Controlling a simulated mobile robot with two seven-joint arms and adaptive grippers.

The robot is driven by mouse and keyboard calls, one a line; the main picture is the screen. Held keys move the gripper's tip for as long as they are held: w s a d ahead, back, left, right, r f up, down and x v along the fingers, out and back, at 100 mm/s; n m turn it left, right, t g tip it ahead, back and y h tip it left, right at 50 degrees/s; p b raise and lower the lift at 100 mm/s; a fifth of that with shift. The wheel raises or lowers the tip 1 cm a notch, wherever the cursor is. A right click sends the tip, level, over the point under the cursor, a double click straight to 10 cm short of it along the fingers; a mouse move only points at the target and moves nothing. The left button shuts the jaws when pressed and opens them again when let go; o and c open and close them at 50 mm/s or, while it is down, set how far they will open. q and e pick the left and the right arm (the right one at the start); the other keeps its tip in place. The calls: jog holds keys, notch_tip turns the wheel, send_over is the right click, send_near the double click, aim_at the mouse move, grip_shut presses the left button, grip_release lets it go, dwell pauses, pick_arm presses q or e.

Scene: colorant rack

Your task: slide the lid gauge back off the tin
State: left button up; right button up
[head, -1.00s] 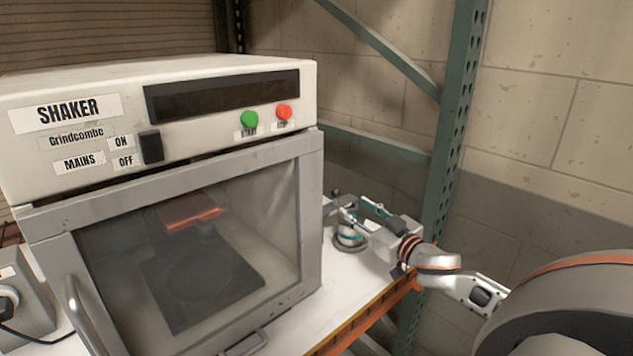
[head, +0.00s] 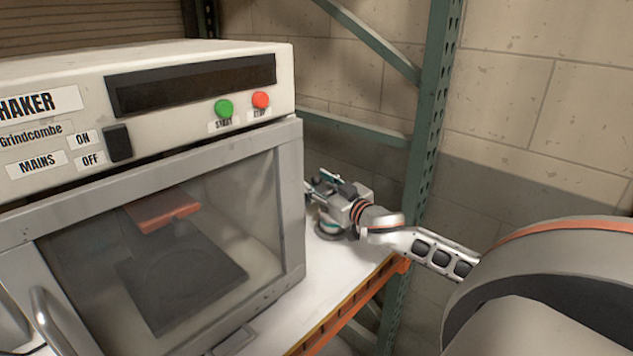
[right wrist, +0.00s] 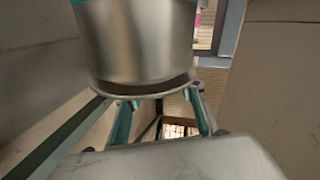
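I cannot make out the lid gauge separately from the tin in either view. My left gripper is out of view.
The shaker (head: 290,195) stands close left of the tin, its door shut. A green rack post (head: 425,150) and a block wall (head: 530,120) are behind and to the right. The white shelf top (head: 325,285) is clear in front, with an orange beam (head: 350,315) along its edge.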

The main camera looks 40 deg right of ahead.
jog(key=shift+w, duration=0.25)
grip_shut()
jog(key=shift+w+r+p, duration=0.2)
jog(key=shift+w+p, duration=0.3)
jog(key=shift+w, duration=0.05)
jog(key=shift+w+f, duration=0.1)
jog(key=shift+w, duration=0.25)
